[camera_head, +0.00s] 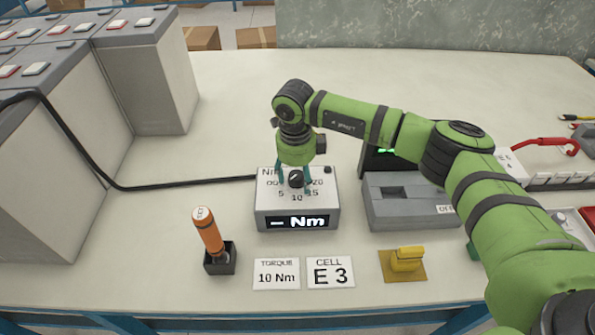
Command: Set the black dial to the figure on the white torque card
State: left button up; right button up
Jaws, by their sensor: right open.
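The black dial (296,179) sits on top of a light grey box (268,208) whose face carries the figures 5, 10, 15 and 20. The box's front display (297,222) reads "– Nm". The white torque card (276,273) lies in front of the box and reads "TORQUE 10 Nm". My right gripper (294,180) points down over the dial with its fingers open on either side of it. Whether the fingers touch the dial cannot be told. The dial's pointer direction is unclear. My left gripper is not in view.
An orange-handled tool (208,231) stands in a black holder at the left. A cell card (330,271) reads "E 3". A yellow block (407,259) and a grey device (400,210) are at the right. A black cable (150,186) runs left to the batteries (160,80).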

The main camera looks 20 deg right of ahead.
jog(key=shift+s, duration=0.1)
jog(key=c, duration=1)
jog(key=shift+c, duration=0.6)
jog(key=shift+f+b, duration=0.15)
jog(key=shift+b, duration=0.2)
jog(key=n+b, duration=0.4)
jog(key=shift+d+f, duration=0.15)
jog(key=shift+f, duration=0.05)
jog(key=n+b, duration=0.2)
jog(key=shift+n, duration=0.3)
pick_arm(q)
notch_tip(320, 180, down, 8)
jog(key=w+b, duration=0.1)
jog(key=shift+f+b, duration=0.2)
jog(key=shift+b, duration=0.15)
pick_arm(e)
jog(key=shift+d+r+n, duration=0.1)
jog(key=shift+r+n, duration=0.1)
jog(key=shift+n, duration=0.8)
